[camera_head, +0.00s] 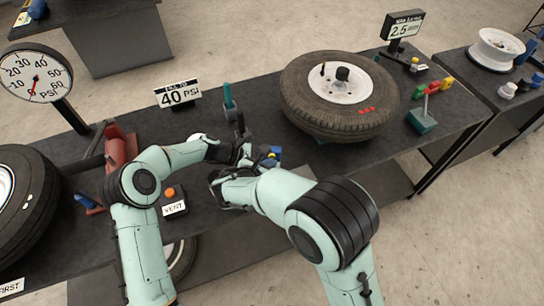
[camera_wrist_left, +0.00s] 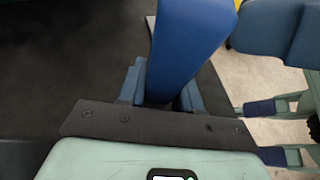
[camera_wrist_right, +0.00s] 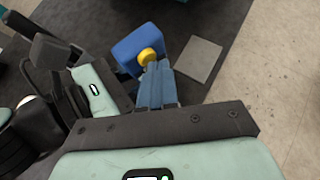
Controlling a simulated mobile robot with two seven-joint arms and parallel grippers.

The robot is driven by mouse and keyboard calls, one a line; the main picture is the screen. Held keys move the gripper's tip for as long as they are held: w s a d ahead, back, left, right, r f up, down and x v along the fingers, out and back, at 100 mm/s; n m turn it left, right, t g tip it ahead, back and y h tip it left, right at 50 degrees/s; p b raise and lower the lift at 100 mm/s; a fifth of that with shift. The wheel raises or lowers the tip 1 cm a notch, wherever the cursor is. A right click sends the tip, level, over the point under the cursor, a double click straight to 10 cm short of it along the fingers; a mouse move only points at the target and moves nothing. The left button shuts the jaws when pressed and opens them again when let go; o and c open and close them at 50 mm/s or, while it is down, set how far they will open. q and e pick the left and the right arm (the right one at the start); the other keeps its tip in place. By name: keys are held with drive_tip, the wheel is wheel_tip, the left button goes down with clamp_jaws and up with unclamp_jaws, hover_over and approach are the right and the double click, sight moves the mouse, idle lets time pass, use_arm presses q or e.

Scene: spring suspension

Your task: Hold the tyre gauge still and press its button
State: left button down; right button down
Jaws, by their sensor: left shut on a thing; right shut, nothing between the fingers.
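The tyre gauge (camera_head: 276,152) is blue with a yellow button and shows small beside my grippers in the head view. In the left wrist view the blue gauge body (camera_wrist_left: 190,45) stands between the fingers of my left gripper (camera_wrist_left: 160,92), which is shut on it. In the right wrist view the gauge (camera_wrist_right: 135,50) and its yellow button (camera_wrist_right: 148,57) are just ahead of my right gripper (camera_wrist_right: 153,68). My right gripper is shut and empty, its tips at the button; I cannot tell whether the button is pressed in.
A wheel with a tyre (camera_head: 310,112) lies on the dark bench behind. A "40 PSI" sign (camera_head: 178,96), a round dial (camera_head: 35,76) and a red pump-like thing (camera_head: 120,147) stand to the left. An orange-buttoned "VENT" box (camera_head: 173,204) sits between my arms.

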drive_tip(key=shift+w, duration=0.25)
idle(0.4)
drive_tip(key=shift+s, duration=0.9)
drive_tip(key=shift+s, duration=2.55)
use_arm(q)
drive_tip(key=c, duration=0.7)
unclamp_jaws()
